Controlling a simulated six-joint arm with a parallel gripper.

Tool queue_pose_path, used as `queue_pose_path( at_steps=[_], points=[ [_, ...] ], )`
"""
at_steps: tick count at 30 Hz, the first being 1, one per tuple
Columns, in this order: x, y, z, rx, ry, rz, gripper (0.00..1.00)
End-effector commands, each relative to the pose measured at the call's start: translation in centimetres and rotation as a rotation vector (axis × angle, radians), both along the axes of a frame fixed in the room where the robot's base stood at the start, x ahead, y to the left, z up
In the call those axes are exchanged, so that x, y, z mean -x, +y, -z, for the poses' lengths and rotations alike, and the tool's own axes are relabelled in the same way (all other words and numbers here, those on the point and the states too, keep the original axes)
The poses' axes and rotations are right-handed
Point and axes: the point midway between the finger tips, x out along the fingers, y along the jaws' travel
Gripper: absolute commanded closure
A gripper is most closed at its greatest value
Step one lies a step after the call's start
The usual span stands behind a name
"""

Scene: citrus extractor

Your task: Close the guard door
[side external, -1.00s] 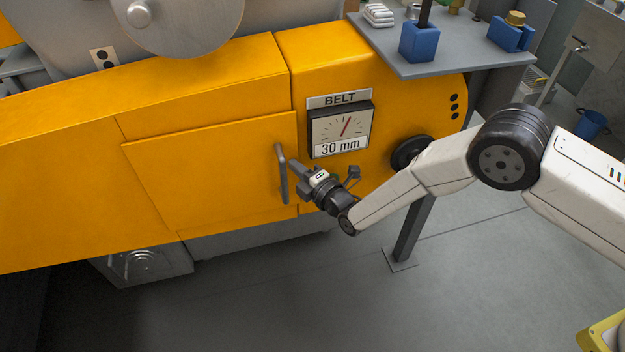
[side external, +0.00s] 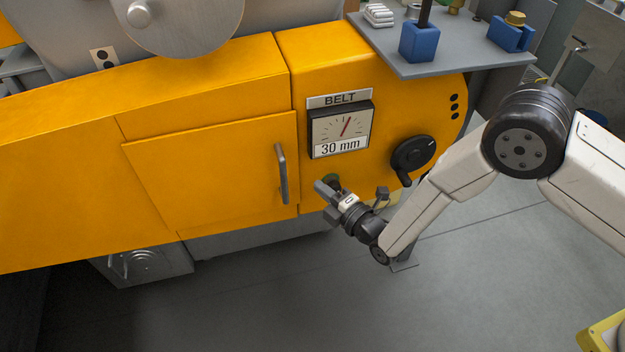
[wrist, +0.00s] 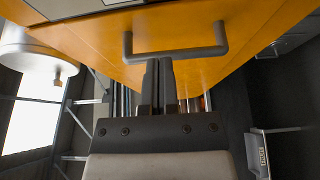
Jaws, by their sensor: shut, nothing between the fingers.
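The guard door (side external: 205,175) is a flat yellow panel on the machine's front, with a dark grey bar handle (side external: 282,175) near its right edge. The panel looks level with the yellow housing around it, its right edge along the seam. My gripper (side external: 320,187) is shut and empty, to the right of the handle and apart from it. In the wrist view the handle (wrist: 175,56) crosses above my shut fingertips (wrist: 158,62), with the yellow panel (wrist: 185,30) behind it. The wrist view does not clearly show the distance to the handle.
A belt gauge (side external: 341,129) reading 30 mm is above my gripper. A black knob (side external: 413,155) is to the right, close to my forearm. A grey shelf (side external: 455,62) juts out at upper right.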

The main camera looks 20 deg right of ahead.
Motion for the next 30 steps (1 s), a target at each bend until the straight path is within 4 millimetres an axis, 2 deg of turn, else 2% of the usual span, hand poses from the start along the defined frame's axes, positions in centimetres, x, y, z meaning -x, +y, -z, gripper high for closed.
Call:
queue_pose_path(
  at_steps=[9,15,23,30],
  points=[
    [2.6,-2.6,0.0,0.000,0.001,0.000,1.00],
    [3.4,-3.4,0.0,0.000,0.001,-0.001,1.00],
    [3.5,-3.6,0.0,-0.001,0.004,0.001,1.00],
    [2.5,-4.7,-1.0,-0.045,0.090,0.025,1.00]
  ],
)
